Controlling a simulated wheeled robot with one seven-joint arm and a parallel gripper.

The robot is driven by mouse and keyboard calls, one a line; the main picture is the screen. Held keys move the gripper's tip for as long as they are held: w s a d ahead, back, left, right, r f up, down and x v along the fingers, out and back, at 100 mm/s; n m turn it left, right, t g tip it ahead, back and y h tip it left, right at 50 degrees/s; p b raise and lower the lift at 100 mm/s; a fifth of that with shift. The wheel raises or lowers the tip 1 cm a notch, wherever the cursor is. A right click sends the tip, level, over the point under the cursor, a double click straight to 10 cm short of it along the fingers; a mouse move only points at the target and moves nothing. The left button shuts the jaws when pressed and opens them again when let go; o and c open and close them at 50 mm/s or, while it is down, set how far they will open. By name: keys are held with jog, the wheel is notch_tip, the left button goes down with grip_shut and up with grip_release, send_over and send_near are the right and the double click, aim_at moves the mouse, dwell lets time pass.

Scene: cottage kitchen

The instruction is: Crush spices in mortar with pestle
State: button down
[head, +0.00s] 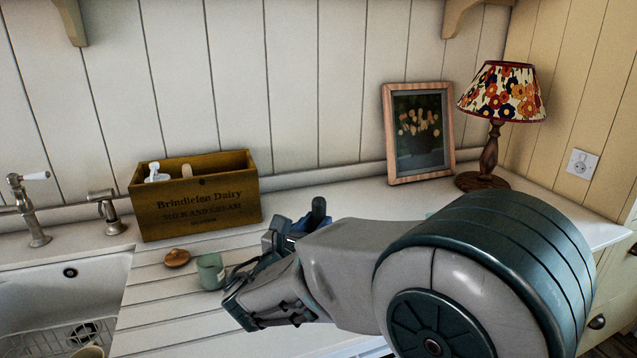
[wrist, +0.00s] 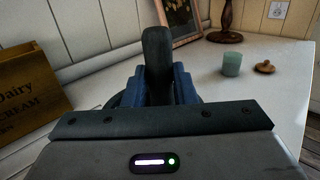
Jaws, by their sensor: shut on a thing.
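My gripper (head: 298,226) is over the white counter right of the wooden crate. In the wrist view its blue fingers (wrist: 160,70) are shut on a dark grey pestle (wrist: 157,48), whose rounded top stands up between them. The pestle top (head: 319,208) also shows in the head view. A dark curved edge, perhaps the mortar rim (wrist: 117,98), shows behind the left finger. The rest of it is hidden by my gripper, so I cannot tell whether the pestle touches the mortar. No spices are visible.
Another green jar (wrist: 232,64) and lid (wrist: 265,67) sit near the lamp (head: 490,150). A framed picture (head: 418,132) leans behind; the sink (head: 60,285) is left.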

aim_at(318, 204)
jog(key=shift+w+d, duration=0.4)
jog(key=shift+w, duration=0.15)
notch_tip(318, 204, up, 2)
jog(key=shift+r+p, duration=0.25)
jog(key=shift+p, duration=0.35)
jog(key=shift+s+r, duration=0.1)
jog(key=shift+r, duration=0.2)
jog(key=shift+r+p, duration=0.55)
jog(key=shift+p, duration=0.1)
jog(key=shift+r+p, duration=1.45)
jog(key=shift+r, duration=0.6)
notch_tip(318, 204, up, 4)
jog(key=p, duration=0.3)
jog(key=shift+r, duration=0.1)
jog(key=shift+f, duration=0.2)
